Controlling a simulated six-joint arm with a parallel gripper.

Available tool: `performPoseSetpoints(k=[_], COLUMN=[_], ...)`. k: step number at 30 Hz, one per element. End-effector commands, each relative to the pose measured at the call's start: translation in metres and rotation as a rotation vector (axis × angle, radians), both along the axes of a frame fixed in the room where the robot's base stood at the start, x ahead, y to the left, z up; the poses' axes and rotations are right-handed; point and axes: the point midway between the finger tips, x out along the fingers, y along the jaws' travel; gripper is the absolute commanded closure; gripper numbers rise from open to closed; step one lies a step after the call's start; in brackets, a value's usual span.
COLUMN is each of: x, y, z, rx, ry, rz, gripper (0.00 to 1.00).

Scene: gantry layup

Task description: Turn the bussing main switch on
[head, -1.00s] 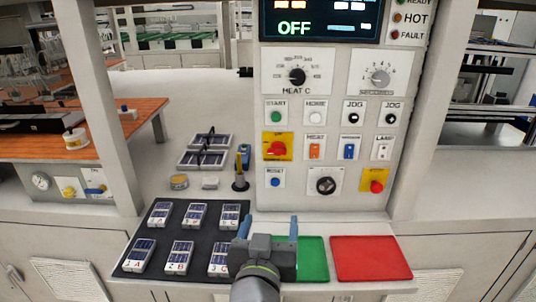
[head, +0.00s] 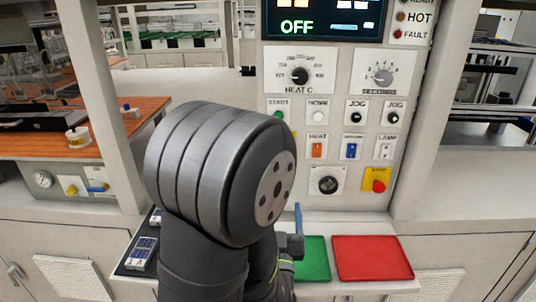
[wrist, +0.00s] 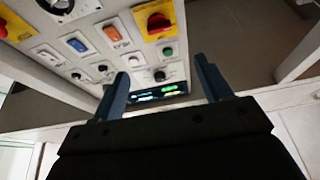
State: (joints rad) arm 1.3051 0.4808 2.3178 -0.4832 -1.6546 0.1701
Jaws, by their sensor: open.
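The red rotary main switch on its yellow plate shows in the wrist view (wrist: 159,22), at the upper middle beside the green start button. In the head view my arm hides it. The panel display (head: 320,22) reads OFF. My gripper (wrist: 161,66) is open and empty, its two blue-grey fingers apart and pointing at the panel. The switch appears beyond the fingertips, not touched. In the head view only part of one finger shows beside my arm, above the green mat.
The red mushroom button on yellow (head: 375,186) sits lower right on the panel. Near it are a black knob (head: 327,184) and the heat (head: 317,148), blue and lamp (head: 386,149) rockers. Green (head: 313,258) and red (head: 372,258) mats lie below.

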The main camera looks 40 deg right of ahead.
Motion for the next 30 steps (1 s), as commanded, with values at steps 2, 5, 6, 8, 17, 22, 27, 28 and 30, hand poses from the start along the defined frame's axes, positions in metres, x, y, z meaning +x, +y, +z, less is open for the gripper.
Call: performPoseSetpoints(k=[2,5,6,8,17,22,27,28,30], x=[0.001,0.005,0.008,0.014,0.056,0.08,0.099,0.102,0.107], y=[-0.001,-0.006,-0.009,-0.014,-0.056,-0.08,-0.1,-0.103,-0.108], z=[-0.001,0.001,0.003,0.007,0.031,0.046,0.056,0.058,0.061], rx=[-0.005,-0.008,-0.01,-0.011,-0.01,-0.009,-0.007,-0.007,-0.006], ry=[-0.005,-0.006,-0.005,-0.006,-0.007,-0.006,-0.006,-0.006,-0.005], rz=[-0.002,-0.003,-0.002,-0.002,-0.001,-0.002,-0.004,-0.004,-0.003], gripper=[0.29,0.29,0.29,0.29,0.29,0.29,0.29,0.29,0.29])
